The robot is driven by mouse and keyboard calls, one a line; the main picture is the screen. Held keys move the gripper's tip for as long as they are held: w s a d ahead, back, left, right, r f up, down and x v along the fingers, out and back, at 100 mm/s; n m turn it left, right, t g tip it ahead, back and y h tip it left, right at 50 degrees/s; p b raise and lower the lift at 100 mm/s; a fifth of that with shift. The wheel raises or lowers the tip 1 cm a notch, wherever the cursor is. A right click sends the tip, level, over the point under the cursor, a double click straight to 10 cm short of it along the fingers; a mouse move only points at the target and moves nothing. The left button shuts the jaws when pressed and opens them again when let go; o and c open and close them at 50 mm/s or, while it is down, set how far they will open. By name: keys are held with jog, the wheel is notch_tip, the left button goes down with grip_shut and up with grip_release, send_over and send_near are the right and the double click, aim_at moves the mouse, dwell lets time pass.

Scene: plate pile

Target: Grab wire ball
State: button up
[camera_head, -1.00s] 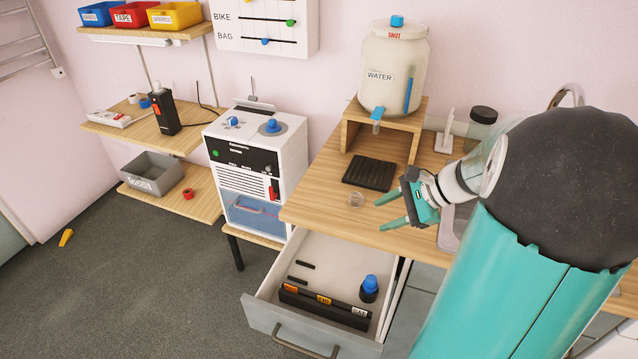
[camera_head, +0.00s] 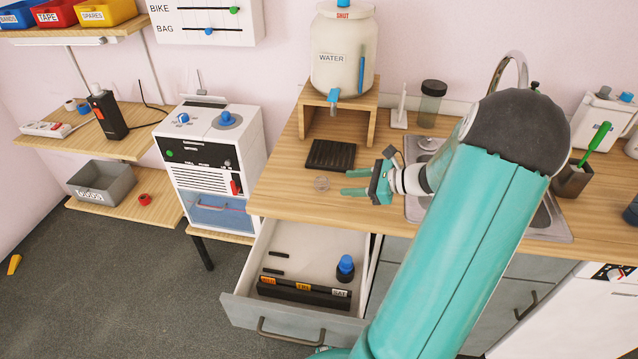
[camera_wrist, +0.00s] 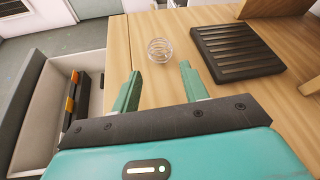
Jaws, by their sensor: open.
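The wire ball (camera_head: 322,183) is a small, round cage of thin silvery wire. It rests on the wooden counter just in front of the black slatted drip tray. In the wrist view the wire ball (camera_wrist: 160,49) lies beyond my fingertips, roughly centred between them. My gripper (camera_head: 343,184) has two teal fingers and points left toward the ball, low over the counter. It also shows in the wrist view (camera_wrist: 160,75), with its fingers spread and nothing between them. A short gap separates the fingertips from the ball.
An open drawer (camera_head: 290,318) projects below the counter's front edge. A sink (camera_head: 545,218) lies to the right. The counter left of the ball is clear.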

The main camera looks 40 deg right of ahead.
aim_at(326, 183)
jog(key=shift+x, duration=1.2)
jog(key=x, duration=0.5)
jog(key=shift+w+a+f, duration=0.1)
jog(key=shift+w+a, duration=0.05)
jog(key=shift+w, duration=0.15)
jog(key=c, duration=0.6)
